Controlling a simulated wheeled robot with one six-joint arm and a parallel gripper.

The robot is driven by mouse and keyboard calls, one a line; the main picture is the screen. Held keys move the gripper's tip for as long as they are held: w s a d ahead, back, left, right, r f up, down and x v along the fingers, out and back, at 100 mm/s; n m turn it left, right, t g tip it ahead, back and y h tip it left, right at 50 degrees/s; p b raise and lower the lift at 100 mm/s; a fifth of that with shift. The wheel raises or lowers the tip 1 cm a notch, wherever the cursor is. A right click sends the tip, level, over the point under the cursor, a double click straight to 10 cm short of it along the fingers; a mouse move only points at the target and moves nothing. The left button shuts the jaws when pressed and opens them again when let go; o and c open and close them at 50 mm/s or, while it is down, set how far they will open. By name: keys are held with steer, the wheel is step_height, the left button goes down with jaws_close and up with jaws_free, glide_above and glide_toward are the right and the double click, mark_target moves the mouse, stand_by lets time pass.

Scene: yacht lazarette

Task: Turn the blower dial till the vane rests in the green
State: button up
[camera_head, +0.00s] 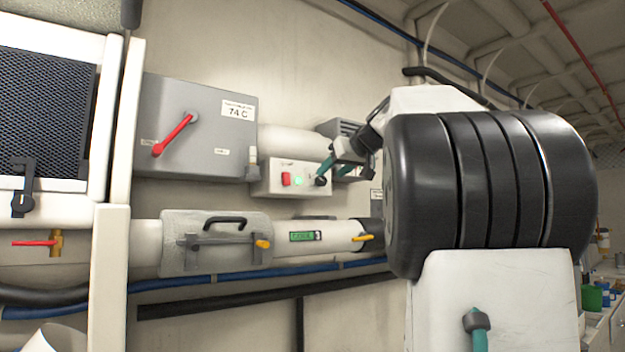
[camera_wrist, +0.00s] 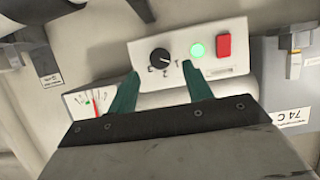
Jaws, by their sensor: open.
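The blower dial is a round black knob (camera_wrist: 160,56) with a pale pointer line, on a white control box (camera_wrist: 215,48). It also shows in the head view (camera_head: 320,181) at the box's right end. My gripper (camera_wrist: 161,70) is open, its teal fingertips apart on either side of the dial in the wrist view, with nothing held. In the head view my gripper (camera_head: 336,168) is close to the dial; contact cannot be told. A white gauge (camera_wrist: 80,106) with a thin red needle and a small green mark is partly hidden by my gripper. The needle looks beside the green; its exact rest is too small to tell.
A lit green lamp (camera_head: 299,182) and a red switch (camera_head: 286,180) sit beside the dial. A grey box with a red lever (camera_head: 174,134) is to the left. Pipes with a yellow-handled valve (camera_head: 362,238) run below.

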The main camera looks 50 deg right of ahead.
mark_target(324, 180)
steer(key=shift+x, duration=2.35)
steer(key=c, duration=1)
steer(key=shift+o, duration=0.2)
steer(key=m+y, duration=0.1)
steer(key=m, duration=0.1)
steer(key=m+y, duration=0.1)
steer(key=m, duration=0.1)
steer(key=shift+d+f+t+y, duration=0.1)
steer(key=shift+d+t+y, duration=0.05)
steer(key=shift+t+y, duration=0.25)
steer(key=m+y, duration=0.1)
steer(key=m, duration=0.1)
steer(key=m+t+y, duration=0.1)
steer(key=m, duration=0.1)
steer(key=shift+s+d+f+t, duration=0.1)
steer(key=shift+t, duration=0.2)
steer(key=shift+m, duration=0.3)
